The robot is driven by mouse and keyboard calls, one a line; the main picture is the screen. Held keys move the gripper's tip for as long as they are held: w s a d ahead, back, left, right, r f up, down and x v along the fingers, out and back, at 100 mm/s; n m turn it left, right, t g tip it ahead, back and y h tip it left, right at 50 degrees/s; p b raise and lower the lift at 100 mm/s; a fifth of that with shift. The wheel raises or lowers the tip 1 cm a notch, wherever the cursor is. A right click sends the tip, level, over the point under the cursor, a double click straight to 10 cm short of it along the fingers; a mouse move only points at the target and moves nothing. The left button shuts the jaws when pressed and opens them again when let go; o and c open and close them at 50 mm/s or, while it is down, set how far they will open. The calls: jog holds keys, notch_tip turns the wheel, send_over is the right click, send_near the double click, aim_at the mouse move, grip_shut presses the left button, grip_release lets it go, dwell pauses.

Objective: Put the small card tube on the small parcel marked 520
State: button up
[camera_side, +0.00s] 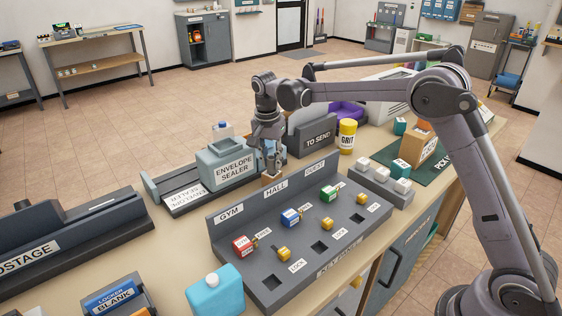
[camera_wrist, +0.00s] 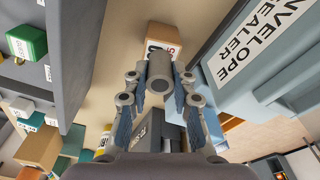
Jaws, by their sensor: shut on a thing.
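My gripper (camera_side: 271,163) points down behind the grey key rack. In the wrist view my gripper (camera_wrist: 160,88) is shut on a short grey tube (camera_wrist: 160,72), whose round hollow end faces the camera. A small tan parcel (camera_wrist: 164,38) with partly covered black and red print shows just beyond the tube. In the side view the small parcel (camera_side: 271,180) is right below my fingertips, partly hidden by the rack's back wall. The tube is hard to make out there. I cannot tell whether the tube touches the parcel.
The envelope sealer (camera_side: 228,163) stands close at left of my gripper. The rack (camera_side: 225,235) with labelled blocks is in front. The TO SEND box (camera_side: 317,134) and a yellow GRIT tin (camera_side: 347,137) stand to the right. A blue bottle (camera_side: 215,294) is at the near edge.

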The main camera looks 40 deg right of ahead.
aim_at(269, 160)
jog(key=shift+f, duration=0.1)
jog(key=o, duration=0.8)
jog(key=shift+c, duration=0.2)
notch_tip(269, 160, up, 11)
jog(key=a, duration=0.1)
jog(key=s+r+n+t, duration=0.1)
jog(key=s+r+n, duration=0.25)
jog(key=s, duration=0.35)
jog(key=s+d+f+n+t, duration=0.1)
jog(key=s+f+n, duration=0.3)
jog(key=s, duration=0.7)
jog(key=s+d+f+n+t+y, duration=0.1)
jog(key=s+f+n+t, duration=0.3)
jog(key=s, duration=0.7)
jog(key=shift+s+f+n+t, duration=0.15)
jog(key=shift+f+n+t, duration=0.15)
jog(key=shift+f+n, duration=0.4)
